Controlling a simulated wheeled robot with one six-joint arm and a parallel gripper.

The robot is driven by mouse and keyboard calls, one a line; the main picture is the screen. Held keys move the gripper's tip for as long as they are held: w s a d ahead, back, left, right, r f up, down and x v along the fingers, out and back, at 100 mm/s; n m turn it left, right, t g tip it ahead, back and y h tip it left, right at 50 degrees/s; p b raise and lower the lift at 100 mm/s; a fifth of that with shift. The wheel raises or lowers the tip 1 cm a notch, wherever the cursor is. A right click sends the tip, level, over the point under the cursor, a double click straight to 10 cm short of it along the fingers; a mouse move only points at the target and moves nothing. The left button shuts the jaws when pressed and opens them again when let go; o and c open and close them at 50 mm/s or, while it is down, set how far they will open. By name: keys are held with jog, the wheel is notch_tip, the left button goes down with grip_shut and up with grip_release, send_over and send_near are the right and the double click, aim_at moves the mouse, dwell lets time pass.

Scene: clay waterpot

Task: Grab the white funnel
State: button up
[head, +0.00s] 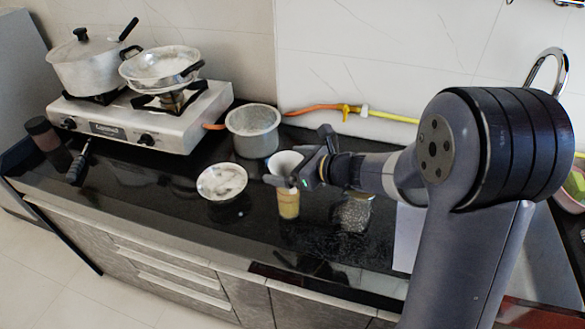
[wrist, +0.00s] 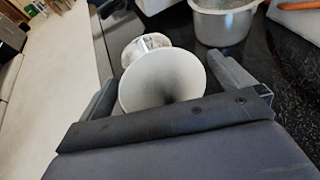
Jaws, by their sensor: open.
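The white funnel (head: 284,160) shows in the head view at the middle of the black counter, partly hidden by my gripper. In the wrist view the funnel (wrist: 162,82) has its wide round mouth facing the camera. My gripper (wrist: 165,73) is open, with one finger on each side of the funnel. A gap shows at the right finger; the left finger is close to the rim, and I cannot tell if it touches. In the head view my gripper (head: 300,158) reaches in from the right.
A yellowish jar (head: 288,204) stands just below the funnel in the picture. A small white bowl (head: 222,182) is to the left, and a metal pot (head: 252,131) behind. A glass jar (head: 353,214) stands under my arm. A stove (head: 140,117) with pans is at the back left.

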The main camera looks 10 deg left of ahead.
jog(key=c, duration=0.9)
jog(key=shift+r, duration=0.1)
